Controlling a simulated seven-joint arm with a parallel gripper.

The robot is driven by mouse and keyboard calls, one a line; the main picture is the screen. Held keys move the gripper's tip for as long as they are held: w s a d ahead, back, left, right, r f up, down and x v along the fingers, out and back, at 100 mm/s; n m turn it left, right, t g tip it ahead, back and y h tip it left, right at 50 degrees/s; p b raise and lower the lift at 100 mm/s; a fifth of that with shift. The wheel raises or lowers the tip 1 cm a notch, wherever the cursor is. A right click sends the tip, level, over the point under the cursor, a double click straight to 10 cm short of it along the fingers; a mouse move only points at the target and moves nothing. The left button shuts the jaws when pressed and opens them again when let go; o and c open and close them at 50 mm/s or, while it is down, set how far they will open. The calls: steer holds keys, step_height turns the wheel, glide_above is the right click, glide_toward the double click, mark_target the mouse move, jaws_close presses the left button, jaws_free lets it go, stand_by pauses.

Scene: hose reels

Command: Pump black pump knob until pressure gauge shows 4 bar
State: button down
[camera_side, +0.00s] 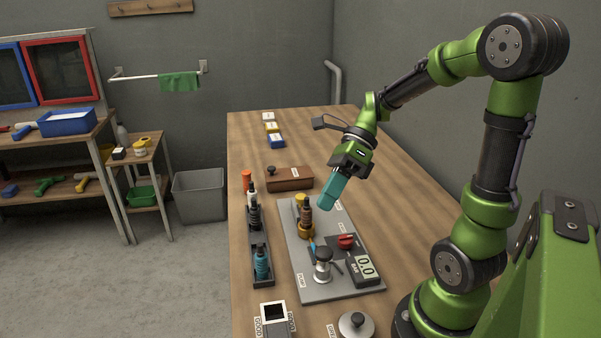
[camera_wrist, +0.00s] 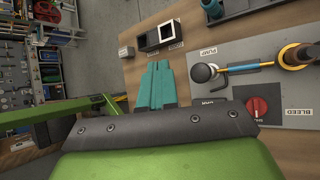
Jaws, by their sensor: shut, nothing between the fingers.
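The pump (camera_side: 323,270) stands at the near end of a grey plate on the bench, a silver body with a rounded top. In the wrist view its black knob (camera_wrist: 203,72) shows beside the PUMP label. A blue hose runs from the pump to a brass fitting. The digital pressure gauge (camera_side: 365,267) sits right of the pump and reads 0.0 bar. My gripper (camera_side: 329,203) has teal fingers, shut and empty, in the air above the far part of the plate. In the wrist view the fingertips (camera_wrist: 161,64) lie left of the knob, apart from it.
A red knob (camera_side: 346,241) sits on a dark box behind the gauge, by the BLEED label. A GOOD-labelled box (camera_side: 273,313) is in front. The bench's far right is clear.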

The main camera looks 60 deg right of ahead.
mark_target(322, 251)
steer(key=shift+f, duration=4.45)
steer(key=shift+f, duration=0.1)
steer(key=shift+f, duration=0.3)
steer(key=shift+f, duration=1.25)
steer(key=shift+r, duration=1.7)
steer(key=shift+r, duration=2.5)
